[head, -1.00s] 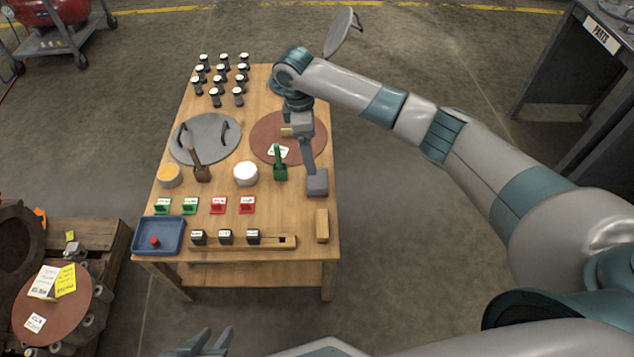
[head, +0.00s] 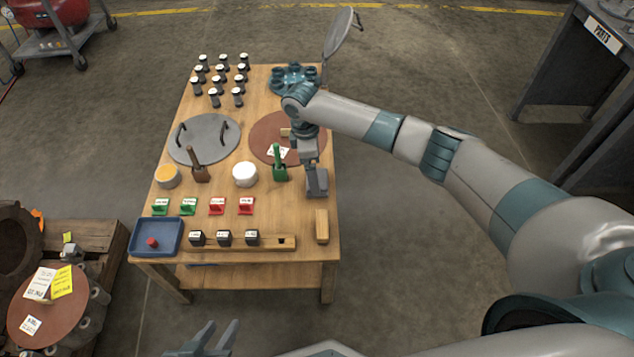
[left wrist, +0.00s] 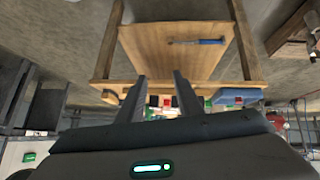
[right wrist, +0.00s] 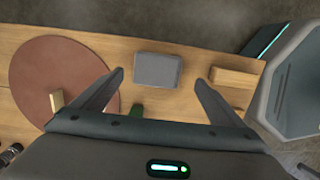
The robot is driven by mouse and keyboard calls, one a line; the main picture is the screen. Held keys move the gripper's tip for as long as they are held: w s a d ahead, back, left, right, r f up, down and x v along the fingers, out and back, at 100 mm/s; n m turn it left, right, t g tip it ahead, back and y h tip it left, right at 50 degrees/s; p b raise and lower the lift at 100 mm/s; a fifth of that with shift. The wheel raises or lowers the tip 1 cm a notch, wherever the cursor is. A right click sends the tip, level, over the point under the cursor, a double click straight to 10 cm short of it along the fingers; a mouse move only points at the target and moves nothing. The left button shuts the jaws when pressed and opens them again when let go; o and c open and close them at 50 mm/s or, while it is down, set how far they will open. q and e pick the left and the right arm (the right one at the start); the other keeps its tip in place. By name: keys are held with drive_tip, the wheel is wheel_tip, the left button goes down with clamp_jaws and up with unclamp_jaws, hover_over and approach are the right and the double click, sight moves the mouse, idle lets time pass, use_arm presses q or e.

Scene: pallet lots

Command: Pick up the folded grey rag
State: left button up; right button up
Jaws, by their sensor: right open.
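The folded grey rag (right wrist: 158,70) lies flat on the wooden table, near its right edge. In the head view the rag (head: 317,188) is partly covered by my right gripper (head: 313,172). In the right wrist view my right gripper (right wrist: 160,79) is open and empty, its fingers pointing at the rag with one on each side in the picture. I cannot tell how high above the rag it is. My left gripper (left wrist: 159,78) is open and empty, low in front of the table; it also shows at the bottom of the head view (head: 212,338).
Near the rag are a wooden block (head: 322,226), a green-handled brush (head: 279,170), a brown round mat (head: 262,140) and a white round container (head: 245,174). A blue tray (head: 137,250) stands at the front left corner. Several dark bottles (head: 220,80) fill the back left.

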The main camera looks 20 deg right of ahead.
drive_tip(key=shift+f, duration=0.6)
wheel_tip(320, 180, down, 3)
drive_tip(key=shift+w+d+r+b, duration=0.15)
drive_tip(key=shift+b, duration=0.4)
drive_tip(key=shift+d+f, duration=0.1)
drive_tip(key=shift+f, duration=0.5)
use_arm(q)
drive_tip(key=w+d+r+t, duration=0.1)
drive_tip(key=w+r+t, duration=0.1)
drive_tip(key=w, duration=0.1)
drive_tip(key=shift+d+r+h, duration=0.3)
drive_tip(key=shift+d+r, duration=0.05)
use_arm(e)
drive_tip(key=c, duration=1.1)
drive_tip(key=shift+c, duration=0.2)
drive_tip(key=shift+r, duration=0.1)
